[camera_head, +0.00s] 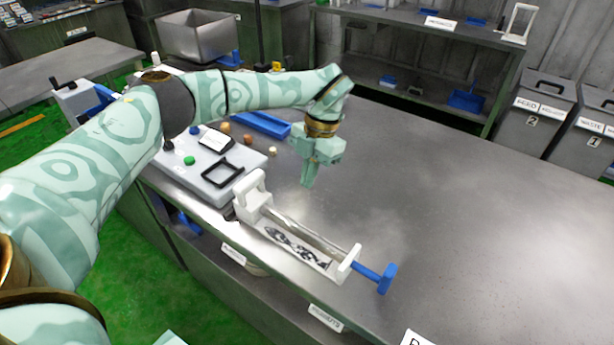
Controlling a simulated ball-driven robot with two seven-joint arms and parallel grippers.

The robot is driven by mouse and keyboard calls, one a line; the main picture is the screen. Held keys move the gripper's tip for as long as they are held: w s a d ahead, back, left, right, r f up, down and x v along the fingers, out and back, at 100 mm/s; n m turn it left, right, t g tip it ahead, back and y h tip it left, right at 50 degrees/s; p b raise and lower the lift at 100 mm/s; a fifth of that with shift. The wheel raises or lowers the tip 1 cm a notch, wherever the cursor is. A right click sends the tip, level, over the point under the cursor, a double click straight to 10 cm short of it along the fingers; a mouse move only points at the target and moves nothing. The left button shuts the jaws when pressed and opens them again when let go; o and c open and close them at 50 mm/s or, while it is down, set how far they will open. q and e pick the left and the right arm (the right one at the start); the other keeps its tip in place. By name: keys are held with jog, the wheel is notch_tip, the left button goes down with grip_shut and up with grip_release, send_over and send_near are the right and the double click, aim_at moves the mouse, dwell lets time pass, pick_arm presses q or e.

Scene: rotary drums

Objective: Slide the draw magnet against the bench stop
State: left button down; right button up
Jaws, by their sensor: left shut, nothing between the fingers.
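What looks like the draw magnet is a long white frame (268,240) near the bench's front edge. A metal bar (305,233) runs along it, and a blue T-shaped handle (386,278) sticks out at its right end. A dark patterned strip (295,246) lies inside the frame. A taller white end piece (252,194) stands at its left end; I cannot tell whether this is the bench stop. My left gripper (307,184) points down behind the frame, shut and empty, apart from the handle. My right gripper is not in view.
A pale board (205,182) with a black square frame (223,172) and several small coloured knobs lies left of the device. A blue tray (262,124) is behind it. The bench top (470,220) is clear on the right. Grey bins (538,115) stand at the far right.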

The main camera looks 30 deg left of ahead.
aim_at(281, 215)
pick_arm(q)
jog(key=b+x, duration=0.1)
jog(key=x, duration=0.6)
jog(key=shift+s+f, duration=0.1)
jog(key=shift+f, duration=0.3)
jog(key=s, duration=0.2)
jog(key=s+a, duration=0.1)
jog(key=shift+s+r, duration=0.1)
jog(key=shift+r, duration=0.2)
jog(key=shift+s, duration=0.3)
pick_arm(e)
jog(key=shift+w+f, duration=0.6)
pick_arm(q)
jog(key=p, duration=0.1)
jog(key=s+p, duration=0.2)
jog(key=shift+a+r, duration=0.25)
jog(key=shift+r, duration=0.05)
jog(key=shift+s+f, duration=0.15)
jog(key=shift+f, duration=0.1)
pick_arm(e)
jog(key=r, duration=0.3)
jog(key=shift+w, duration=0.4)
pick_arm(q)
jog(key=shift+f, duration=0.1)
